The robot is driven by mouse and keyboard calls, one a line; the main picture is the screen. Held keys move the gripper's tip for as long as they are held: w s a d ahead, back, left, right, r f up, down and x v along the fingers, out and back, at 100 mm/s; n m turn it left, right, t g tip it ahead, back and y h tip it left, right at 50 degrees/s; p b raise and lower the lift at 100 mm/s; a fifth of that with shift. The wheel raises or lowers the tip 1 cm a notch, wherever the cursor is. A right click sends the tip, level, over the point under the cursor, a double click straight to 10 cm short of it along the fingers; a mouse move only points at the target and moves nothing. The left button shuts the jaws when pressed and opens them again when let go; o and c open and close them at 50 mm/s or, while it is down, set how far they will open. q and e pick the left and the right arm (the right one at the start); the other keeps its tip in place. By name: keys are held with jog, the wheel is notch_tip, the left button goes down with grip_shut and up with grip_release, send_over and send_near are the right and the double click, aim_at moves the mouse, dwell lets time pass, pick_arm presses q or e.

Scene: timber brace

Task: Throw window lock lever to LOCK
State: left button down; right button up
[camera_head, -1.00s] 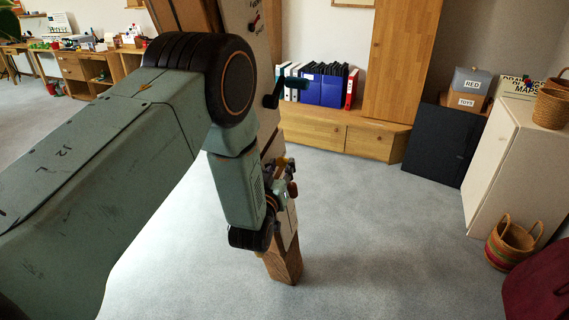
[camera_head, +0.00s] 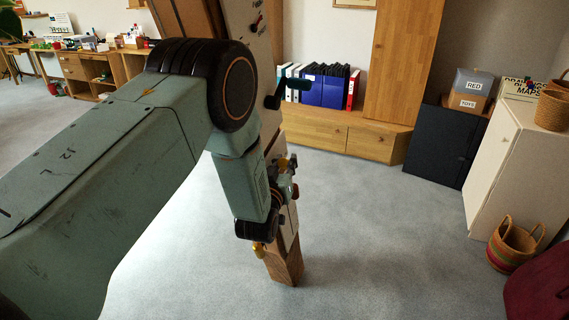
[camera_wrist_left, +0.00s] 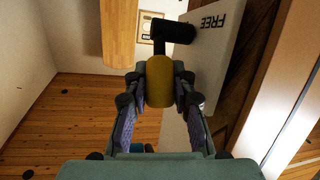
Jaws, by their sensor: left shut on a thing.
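The lever has a yellow grip (camera_wrist_left: 159,84) on a black arm (camera_wrist_left: 174,33); I see it in the left wrist view. My left gripper (camera_wrist_left: 160,78) is shut on the grip, with a finger on either side. The lever's arm crosses a white panel (camera_wrist_left: 215,55) whose word FREE appears upside down. In the head view my left gripper (camera_head: 286,172) is at the lower part of the upright post, and a bit of yellow shows at its fingers. The LOCK mark is not readable in either view. My right gripper is not in view.
A small yellow part (camera_head: 258,249) shows below my wrist, beside the wooden post foot (camera_head: 286,266).

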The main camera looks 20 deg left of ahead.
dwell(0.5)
pick_arm(q)
jog(key=shift+w+r+g+p, duration=0.1)
jog(key=shift+r+g+p, duration=0.2)
jog(key=shift+p, duration=0.25)
jog(key=w+r+g+p, duration=0.1)
jog(key=g+p, duration=0.1)
jog(key=p, duration=0.1)
jog(key=shift+p, duration=0.4)
jog(key=shift+w+r+m+g+p, duration=0.15)
jog(key=shift+w+g+p, duration=0.1)
jog(key=shift+g+p, duration=0.35)
jog(key=shift+w+r+m+g+p, duration=0.15)
jog(key=shift+w+g+p, duration=0.1)
jog(key=shift+g+p, duration=0.3)
jog(key=shift+w+f+g+p, duration=0.1)
jog(key=shift+w+g+p, duration=0.45)
jog(key=shift+g, duration=0.4)
jog(key=shift+s, duration=0.1)
jog(key=c, duration=1.4)
grip_release()
